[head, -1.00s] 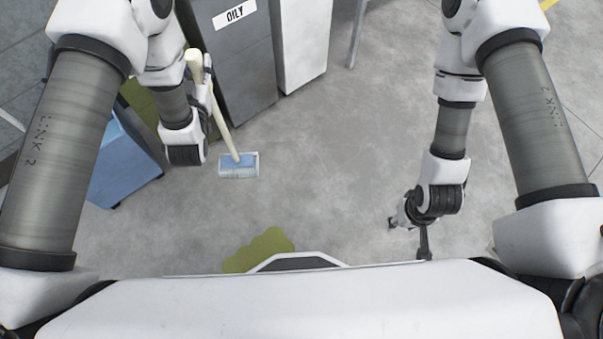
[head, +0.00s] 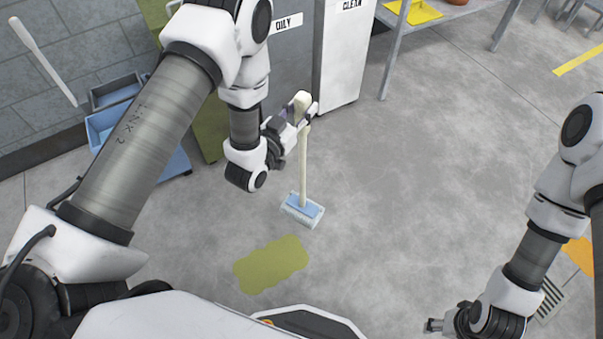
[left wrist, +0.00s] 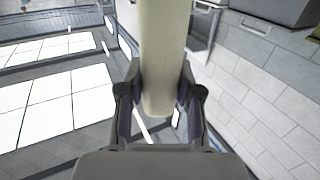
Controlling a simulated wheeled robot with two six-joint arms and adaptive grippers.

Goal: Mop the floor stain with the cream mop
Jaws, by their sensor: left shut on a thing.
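The cream mop has a long pale handle (head: 303,170) and a blue-and-white head (head: 301,209) that is at or close to the floor. My left gripper (head: 299,116) is shut on the handle near its top, and the mop stands nearly upright. In the left wrist view the handle (left wrist: 162,60) runs between the two fingers (left wrist: 160,98). The olive-green floor stain (head: 270,265) lies in front of my base, below and left of the mop head, apart from it. My right gripper (head: 440,326) is low at the bottom right, away from the mop; its fingers are too small to judge.
A grey OILY bin (head: 285,65) and a white CLEAN bin (head: 343,60) stand behind the mop. A blue bucket (head: 108,127) and a pale stick (head: 40,58) are at left. A drain grate (head: 550,300) and orange patch (head: 580,254) are at right. The central floor is clear.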

